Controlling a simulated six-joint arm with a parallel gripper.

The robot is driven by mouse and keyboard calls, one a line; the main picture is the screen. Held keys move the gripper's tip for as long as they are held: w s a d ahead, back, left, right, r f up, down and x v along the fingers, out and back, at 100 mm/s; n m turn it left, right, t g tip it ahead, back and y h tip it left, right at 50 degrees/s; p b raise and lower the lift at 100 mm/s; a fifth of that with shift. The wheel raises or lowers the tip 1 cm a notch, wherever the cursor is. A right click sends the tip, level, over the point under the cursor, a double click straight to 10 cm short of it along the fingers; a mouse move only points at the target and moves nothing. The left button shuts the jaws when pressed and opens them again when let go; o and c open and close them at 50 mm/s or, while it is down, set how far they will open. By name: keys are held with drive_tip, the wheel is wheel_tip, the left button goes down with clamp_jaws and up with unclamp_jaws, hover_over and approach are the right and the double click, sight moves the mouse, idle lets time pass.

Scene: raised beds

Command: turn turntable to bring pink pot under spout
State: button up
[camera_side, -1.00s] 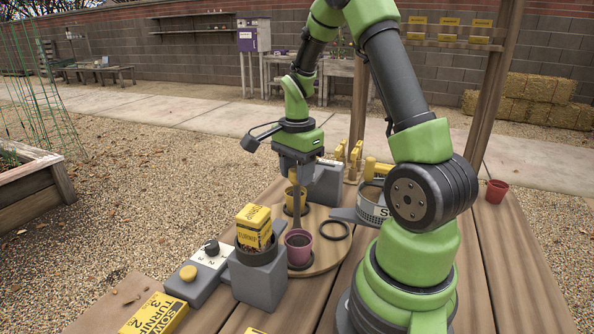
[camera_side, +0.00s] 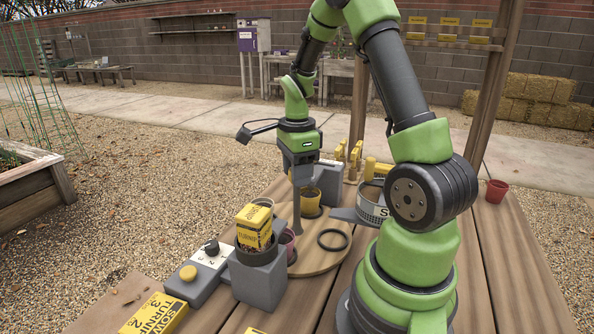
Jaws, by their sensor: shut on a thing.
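The round wooden turntable (camera_side: 322,262) lies on the plank table. The pink pot (camera_side: 289,238) is at its left edge, partly hidden behind the grey dispenser (camera_side: 262,284) with a black cup on top. I cannot make out a spout. A yellow pot (camera_side: 311,203) stands at the turntable's far side, and an empty black ring (camera_side: 346,240) lies on its right part. My gripper (camera_side: 296,212) points down over the turntable, between the pink and yellow pots. It is shut on a slim upright post there, mostly hidden by the fingers.
A yellow seed packet (camera_side: 253,227) stands in the dispenser's cup. A round sieve (camera_side: 371,203) is right of the turntable. A red pot (camera_side: 496,191) stands at far right.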

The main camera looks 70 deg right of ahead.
drive_tip(key=o, duration=0.9)
drive_tip(key=shift+o, duration=0.2)
wheel_tip(320, 180, up, 10)
